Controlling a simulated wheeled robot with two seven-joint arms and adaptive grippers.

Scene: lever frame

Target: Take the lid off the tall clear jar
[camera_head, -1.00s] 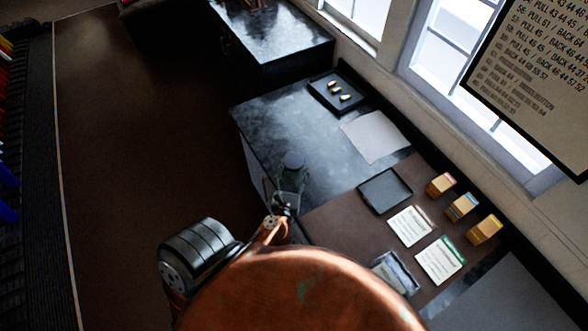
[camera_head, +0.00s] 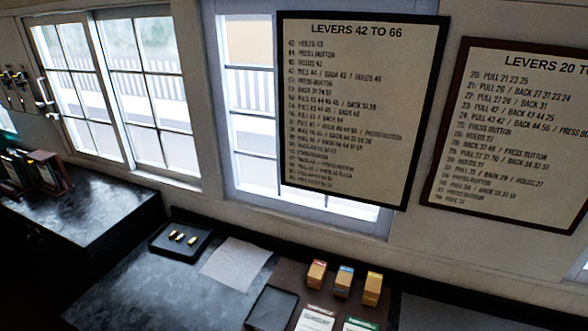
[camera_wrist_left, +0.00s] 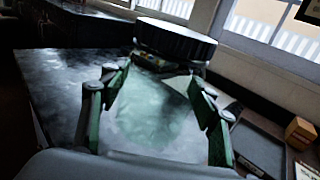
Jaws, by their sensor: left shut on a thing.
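The tall clear jar (camera_wrist_left: 152,112) shows in the left wrist view, its see-through body between my left gripper's fingers. Its dark round lid (camera_wrist_left: 176,40), with a ribbed edge, sits on top of the jar. My left gripper (camera_wrist_left: 160,80) is shut on the jar's body, below the lid, with one finger on each side. The jar's base is hidden. The head view shows neither the jar nor either gripper now.
A dark counter (camera_head: 140,285) runs below the windows. A black tray (camera_head: 165,250) with small brass-coloured pieces, a paper sheet (camera_head: 236,263), an empty dark tray (camera_head: 271,309) and small card boxes (camera_head: 343,281) lie on it. Lever charts (camera_head: 362,110) hang above.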

